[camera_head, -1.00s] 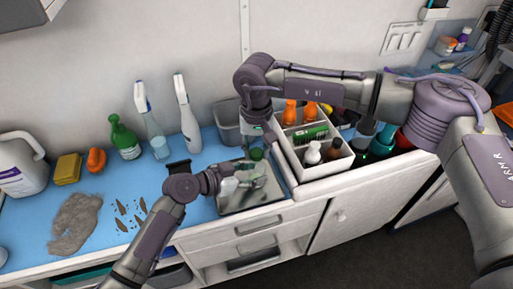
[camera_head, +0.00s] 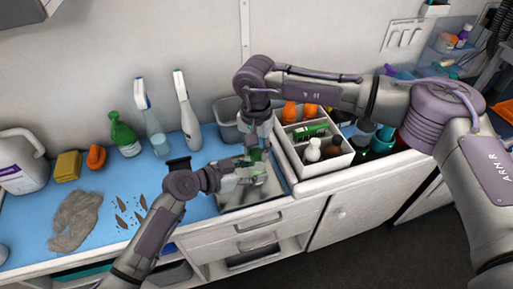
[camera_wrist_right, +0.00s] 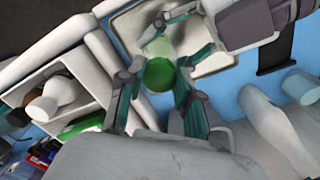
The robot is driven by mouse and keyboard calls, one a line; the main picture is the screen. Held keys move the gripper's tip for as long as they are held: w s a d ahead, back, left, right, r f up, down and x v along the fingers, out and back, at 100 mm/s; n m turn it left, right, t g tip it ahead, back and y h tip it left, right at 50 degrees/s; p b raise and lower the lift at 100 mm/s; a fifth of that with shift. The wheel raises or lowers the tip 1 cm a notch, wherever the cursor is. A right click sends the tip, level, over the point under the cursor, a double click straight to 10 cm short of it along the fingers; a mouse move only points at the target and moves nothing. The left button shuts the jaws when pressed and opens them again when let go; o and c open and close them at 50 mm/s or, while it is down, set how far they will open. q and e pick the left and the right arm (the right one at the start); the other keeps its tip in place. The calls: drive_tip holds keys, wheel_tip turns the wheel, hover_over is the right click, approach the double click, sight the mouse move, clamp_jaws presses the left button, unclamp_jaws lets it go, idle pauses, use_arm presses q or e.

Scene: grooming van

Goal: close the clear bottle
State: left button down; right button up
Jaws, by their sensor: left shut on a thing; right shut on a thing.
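The clear bottle (camera_wrist_right: 158,47) shows as a pale, greenish see-through body in the right wrist view, over the metal tray (camera_head: 262,192). My left gripper (camera_head: 243,173) is shut on it from the left. The green cap (camera_wrist_right: 160,75) is between the fingers of my right gripper (camera_wrist_right: 155,102), which is shut on it. The cap also shows as a small green patch in the head view (camera_head: 256,154). It lines up with the bottle's top, but I cannot tell whether it is seated on the neck. The fingers hide much of the bottle.
A white divided caddy (camera_head: 317,165) with several bottles stands close right of the tray. A grey bin (camera_head: 228,118) is behind. Two spray bottles (camera_head: 189,115) (camera_head: 155,125) and a green bottle (camera_head: 124,135) stand at the back left. A fur clump (camera_head: 75,222) lies on the blue counter.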

drive_tip(key=m, duration=0.6)
drive_tip(key=shift+m, duration=0.4)
drive_tip(key=m, duration=0.6)
drive_tip(key=shift+a, duration=0.1)
drive_tip(key=m, duration=0.4)
drive_tip(key=shift+w, duration=0.1)
drive_tip(key=m, duration=0.6)
drive_tip(key=shift+m, duration=0.4)
drive_tip(key=m, duration=0.6)
drive_tip(key=shift+w, duration=0.1)
drive_tip(key=m, duration=0.6)
drive_tip(key=shift+f+m, duration=0.1)
drive_tip(key=shift+m, duration=0.3)
drive_tip(key=m, duration=0.6)
drive_tip(key=shift+d, duration=0.2)
drive_tip(key=m, duration=0.5)
drive_tip(key=shift+m, duration=0.3)
drive_tip(key=o, duration=0.8)
drive_tip(key=shift+c, duration=0.2)
